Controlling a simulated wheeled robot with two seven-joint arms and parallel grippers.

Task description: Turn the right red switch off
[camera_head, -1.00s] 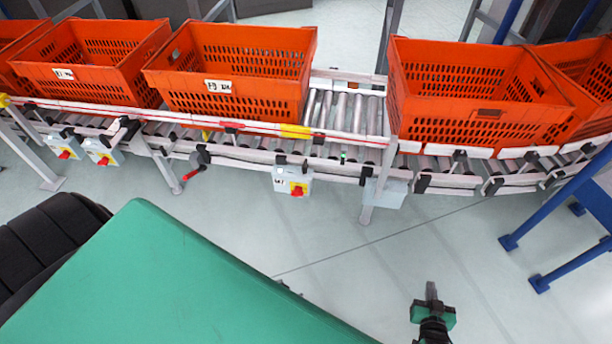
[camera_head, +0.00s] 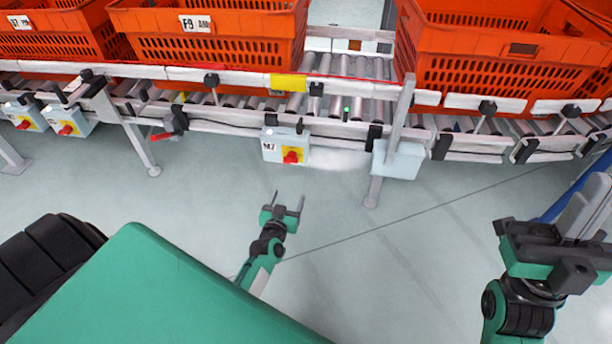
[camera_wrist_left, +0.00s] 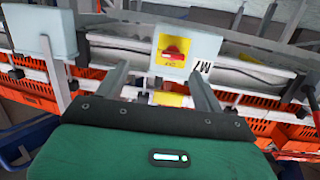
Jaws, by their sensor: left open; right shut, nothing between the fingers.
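The right red switch (camera_head: 291,157) sits on a yellow plate on a pale box (camera_head: 270,146) marked M7, under the conveyor rail. In the left wrist view the red switch (camera_wrist_left: 173,53) shows upside down, its handle looking roughly crosswise. My left gripper (camera_head: 287,198) is open and empty, in front of and below the box, apart from it. Its fingers (camera_wrist_left: 157,72) also show in the wrist view, with the box beyond them. My right gripper (camera_head: 582,212) is shut and empty at the far right, away from the switch.
Two more boxes with red switches (camera_head: 66,130) (camera_head: 22,125) hang at the left. A red lever (camera_head: 160,136) and a conveyor leg (camera_head: 130,140) stand between. A grey box (camera_head: 398,160) on a post is right of M7. Orange totes (camera_head: 210,45) line the conveyor. The floor in front is clear.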

